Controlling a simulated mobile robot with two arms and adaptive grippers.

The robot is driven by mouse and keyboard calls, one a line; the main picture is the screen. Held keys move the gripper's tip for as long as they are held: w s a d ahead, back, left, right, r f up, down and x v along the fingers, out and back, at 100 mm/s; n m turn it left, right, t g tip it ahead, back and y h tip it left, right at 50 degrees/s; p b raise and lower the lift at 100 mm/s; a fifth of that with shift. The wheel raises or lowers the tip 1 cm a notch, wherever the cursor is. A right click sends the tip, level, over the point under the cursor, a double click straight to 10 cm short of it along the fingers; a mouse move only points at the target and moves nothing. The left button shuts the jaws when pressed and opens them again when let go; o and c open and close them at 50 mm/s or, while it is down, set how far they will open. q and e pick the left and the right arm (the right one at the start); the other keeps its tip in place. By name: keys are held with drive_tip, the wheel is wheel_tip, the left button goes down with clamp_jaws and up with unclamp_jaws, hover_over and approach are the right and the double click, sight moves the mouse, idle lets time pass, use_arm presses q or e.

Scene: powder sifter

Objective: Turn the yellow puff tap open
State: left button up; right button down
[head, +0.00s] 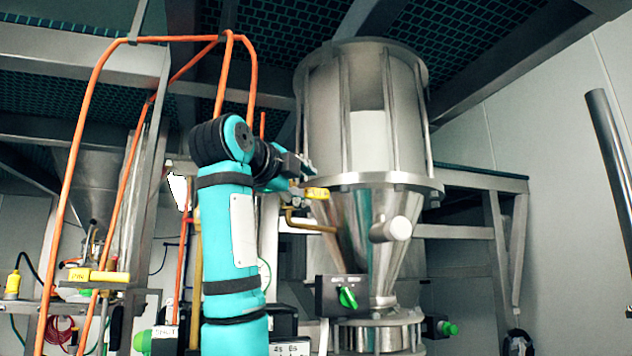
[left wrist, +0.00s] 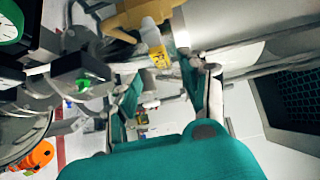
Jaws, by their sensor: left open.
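The yellow puff tap (head: 316,194) is a small yellow handle at the left side of the steel hopper cone, above a bent brass pipe (head: 308,223). My left gripper (head: 302,178) is right beside it, partly hiding its left end. In the left wrist view, the fingers of my left gripper (left wrist: 163,92) stand apart with nothing between them. A yellow handle with dark lettering (left wrist: 158,56) shows just beyond the fingertips, between their lines. I cannot tell whether a finger touches it. My right gripper is not in view.
The steel sifter hopper (head: 362,215) stands behind my gripper. A black box with a green knob (head: 346,297) sits lower at its front. Orange hoses (head: 95,100) loop on the left. Another yellow handle (head: 110,276) is at far left. A dark grey pole (head: 608,145) rises at right.

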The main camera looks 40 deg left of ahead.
sight(316, 193)
use_arm(q)
drive_tip(key=p+x, duration=0.2)
drive_tip(key=x, duration=0.3)
drive_tip(key=shift+w+r, duration=0.1)
drive_tip(key=shift+w, duration=0.25)
drive_tip(key=shift+w+a+p, duration=0.15)
drive_tip(key=shift+w+p, duration=0.2)
drive_tip(key=shift+w, duration=0.05)
drive_tip(key=c, duration=0.9)
clamp_jaws()
